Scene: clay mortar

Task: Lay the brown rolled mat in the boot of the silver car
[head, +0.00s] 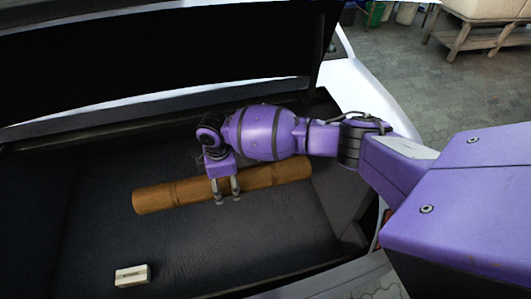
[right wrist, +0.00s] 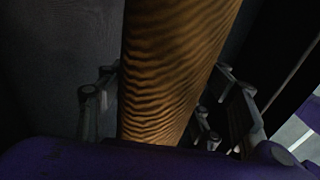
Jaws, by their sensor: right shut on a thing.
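The brown rolled mat (head: 165,196) is inside the open boot (head: 85,220) of the silver car (head: 365,95), lying slantwise, its right end a little farther back. My right gripper (head: 226,198) comes down from above and is shut on the mat near its middle. In the right wrist view the mat (right wrist: 170,70) runs between the two fingers (right wrist: 160,115). I cannot tell whether the mat touches the boot floor. My left gripper is not in view.
A small cream block (head: 132,276) lies on the boot floor at the front left. The raised boot lid (head: 150,50) hangs over the back. The boot's right wall (head: 340,190) is near the mat's right end. A wooden bench (head: 480,30) stands far off on the paving.

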